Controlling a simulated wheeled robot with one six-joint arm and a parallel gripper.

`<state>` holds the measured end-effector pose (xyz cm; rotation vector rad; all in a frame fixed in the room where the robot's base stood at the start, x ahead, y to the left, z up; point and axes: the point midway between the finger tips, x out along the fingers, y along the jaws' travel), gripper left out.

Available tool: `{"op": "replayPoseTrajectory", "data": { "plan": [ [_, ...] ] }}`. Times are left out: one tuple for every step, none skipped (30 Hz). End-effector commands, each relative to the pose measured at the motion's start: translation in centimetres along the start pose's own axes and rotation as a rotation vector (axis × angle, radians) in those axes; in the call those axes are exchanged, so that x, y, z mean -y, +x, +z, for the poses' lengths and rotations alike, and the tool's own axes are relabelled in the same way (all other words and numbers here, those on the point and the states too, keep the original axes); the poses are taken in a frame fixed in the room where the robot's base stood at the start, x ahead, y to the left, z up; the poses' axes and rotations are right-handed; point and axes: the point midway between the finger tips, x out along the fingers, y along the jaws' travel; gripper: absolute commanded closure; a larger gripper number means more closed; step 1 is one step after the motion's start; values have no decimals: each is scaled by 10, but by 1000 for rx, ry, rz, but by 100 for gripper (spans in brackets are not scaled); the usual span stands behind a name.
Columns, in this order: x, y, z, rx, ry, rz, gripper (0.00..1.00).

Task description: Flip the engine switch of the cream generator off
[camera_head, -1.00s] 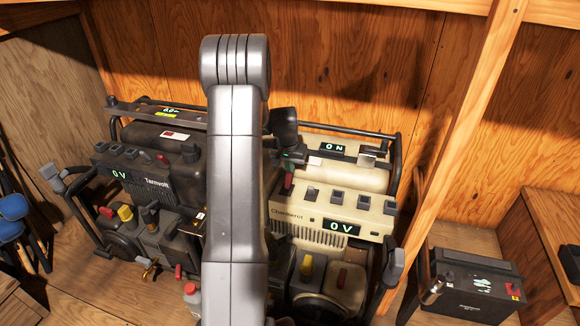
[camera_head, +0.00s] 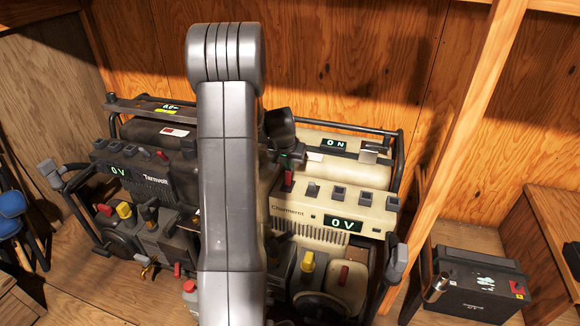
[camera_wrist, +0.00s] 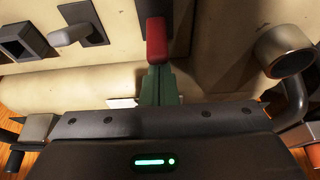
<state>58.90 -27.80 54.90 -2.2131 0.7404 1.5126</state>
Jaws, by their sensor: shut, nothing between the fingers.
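The cream generator (camera_head: 310,227) stands right of my arm in the head view, with "0V" on its front display (camera_head: 345,223) and "ON" on a small display (camera_head: 334,144) at the back. A red switch lever (camera_head: 288,180) stands at the left end of its top panel; it also shows in the wrist view (camera_wrist: 156,40). My gripper (camera_head: 291,166) is shut, with nothing between its green fingers (camera_wrist: 160,85). The fingertips are right at the red lever's near end in the wrist view; I cannot tell whether they touch it. My arm hides the generator's left side.
A dark generator (camera_head: 150,182) marked Tarmvolt stands to the left. Several grey switches and sockets (camera_head: 339,193) line the cream panel right of the red lever. A wooden post (camera_head: 465,140) and a black battery (camera_head: 478,285) are at the right. A pipe end (camera_wrist: 285,52) shows beside my gripper.

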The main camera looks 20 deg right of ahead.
Motion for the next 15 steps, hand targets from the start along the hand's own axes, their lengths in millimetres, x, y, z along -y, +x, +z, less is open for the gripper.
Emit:
{"op": "replayPoseTrajectory", "data": {
  "plan": [
    [0, -1, 2, 2, 0, 0, 100],
    [0, -2, 3, 2, 0, 0, 100],
    [0, -3, 5, 3, 0, 0, 100],
    [0, -4, 6, 3, 0, 1, 100],
    [0, -5, 7, 3, 0, 1, 100],
    [0, -6, 8, 3, 0, 1, 100],
    [0, -6, 8, 3, 0, 1, 100],
    [0, -7, 9, 2, 0, 1, 100],
    [0, -6, 9, 2, 0, 1, 100],
    [0, -6, 9, 2, 0, 1, 100],
    [0, -6, 9, 2, 0, 1, 100],
    [0, -6, 9, 2, 0, 1, 100],
    [0, -6, 9, 2, 0, 1, 100],
    [0, -6, 9, 2, 0, 1, 100],
    [0, -6, 9, 2, 0, 1, 100]
  ]
}}
